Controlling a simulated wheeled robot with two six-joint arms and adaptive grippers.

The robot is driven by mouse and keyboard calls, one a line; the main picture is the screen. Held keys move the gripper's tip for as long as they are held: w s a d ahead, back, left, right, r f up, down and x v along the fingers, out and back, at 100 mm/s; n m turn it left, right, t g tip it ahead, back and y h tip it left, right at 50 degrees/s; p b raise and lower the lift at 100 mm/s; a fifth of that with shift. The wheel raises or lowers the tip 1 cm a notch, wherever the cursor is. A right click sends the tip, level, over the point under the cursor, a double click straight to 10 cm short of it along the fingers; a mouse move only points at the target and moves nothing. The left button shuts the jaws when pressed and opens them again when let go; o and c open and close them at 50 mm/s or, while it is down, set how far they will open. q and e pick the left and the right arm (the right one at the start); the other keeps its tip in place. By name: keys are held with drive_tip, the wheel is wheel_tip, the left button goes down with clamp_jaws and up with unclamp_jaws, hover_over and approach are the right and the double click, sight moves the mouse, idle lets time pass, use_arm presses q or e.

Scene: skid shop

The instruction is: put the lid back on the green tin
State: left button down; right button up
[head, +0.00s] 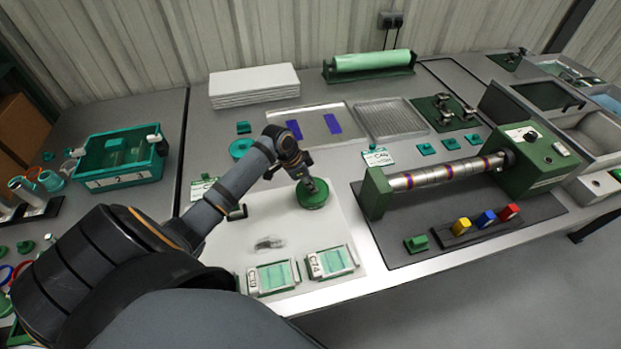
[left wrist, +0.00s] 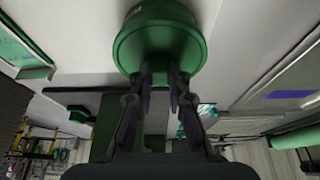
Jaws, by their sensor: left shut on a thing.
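The green tin (head: 315,206) stands on the white board, right of its middle. A round green lid (head: 304,197) is over its top, and its wide rim (left wrist: 160,62) shows in the left wrist view with the tin's body (left wrist: 165,10) beyond it. I cannot tell whether the lid is fully seated or a little above the tin. My left gripper (head: 308,184) points down onto the lid from above. Its fingers (left wrist: 160,78) are shut at the lid's middle; the grasped part is hidden between them. My right gripper is not in view.
The white board (head: 345,225) holds two framed green-card trays (head: 273,277) (head: 331,262) at the front and a small grey item (head: 268,243). A roller machine (head: 440,175) stands close on the right. A teal bin (head: 120,160) is at the left.

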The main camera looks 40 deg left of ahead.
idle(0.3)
use_arm(q)
drive_tip(key=c, duration=0.7)
unclamp_jaws()
drive_tip(key=shift+c, duration=0.2)
wheel_tip(320, 180, up, 7)
drive_tip(key=p, duration=0.7)
drive_tip(key=shift+r+p, duration=0.1)
drive_tip(key=shift+p, duration=0.25)
clamp_jaws()
idle(0.4)
